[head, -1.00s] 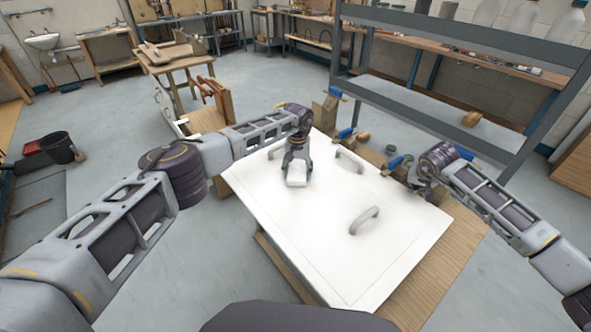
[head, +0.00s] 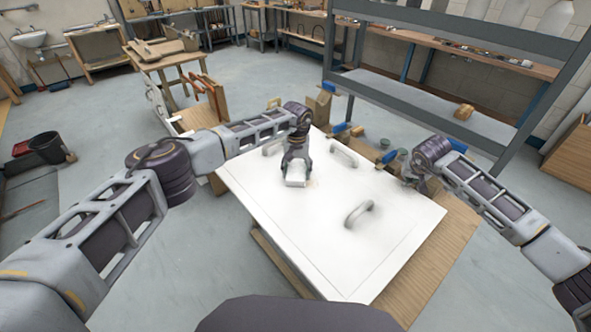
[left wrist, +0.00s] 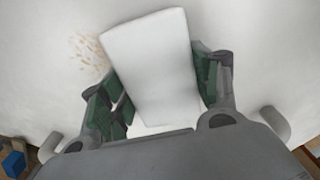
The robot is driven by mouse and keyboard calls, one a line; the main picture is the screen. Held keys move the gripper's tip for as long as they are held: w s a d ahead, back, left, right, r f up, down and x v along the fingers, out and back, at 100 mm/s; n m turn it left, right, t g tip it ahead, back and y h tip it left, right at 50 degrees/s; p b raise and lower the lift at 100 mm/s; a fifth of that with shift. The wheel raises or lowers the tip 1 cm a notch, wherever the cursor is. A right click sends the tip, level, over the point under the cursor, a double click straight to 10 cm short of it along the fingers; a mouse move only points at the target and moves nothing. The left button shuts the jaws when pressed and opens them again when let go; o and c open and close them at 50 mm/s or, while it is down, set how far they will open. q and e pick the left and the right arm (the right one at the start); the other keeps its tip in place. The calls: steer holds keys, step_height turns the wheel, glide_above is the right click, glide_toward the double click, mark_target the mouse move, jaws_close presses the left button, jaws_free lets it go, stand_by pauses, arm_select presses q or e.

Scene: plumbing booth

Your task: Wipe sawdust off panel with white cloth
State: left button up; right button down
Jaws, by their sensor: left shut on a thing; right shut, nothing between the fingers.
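The white panel (head: 330,235) lies flat on a wooden bench, with grey handles on top. My left gripper (head: 295,173) is over the panel's far-left part, shut on the white cloth (head: 295,182). In the left wrist view the cloth (left wrist: 152,65) is a folded block between the green-padded fingers (left wrist: 158,95). A patch of tan sawdust (left wrist: 90,50) lies on the panel beside the cloth; it shows only faintly in the head view. Whether the cloth touches the panel is hard to tell. My right gripper (head: 412,182) is shut and empty near the panel's right edge.
Three handles stand up from the panel, one (head: 360,214) towards the right and another (head: 343,156) near the back. Blue-handled tools and small items (head: 390,157) lie on the bench (head: 440,252) beyond. A grey shelf rack (head: 420,100) stands behind.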

mark_target(302, 174)
arm_select(q)
steer(key=shift+s+d, duration=1.05)
steer(key=shift+s, duration=0.05)
steer(key=shift+s+d+f, duration=0.1)
steer(key=shift+s+d, duration=1.1)
steer(key=shift+s+d, duration=0.1)
steer(key=shift+s+d, duration=1.15)
steer(key=shift+d, duration=0.05)
steer(key=shift+s+d, duration=0.1)
steer(key=shift+s+d, duration=1.1)
steer(key=shift+s, duration=0.05)
steer(key=shift+f, duration=0.1)
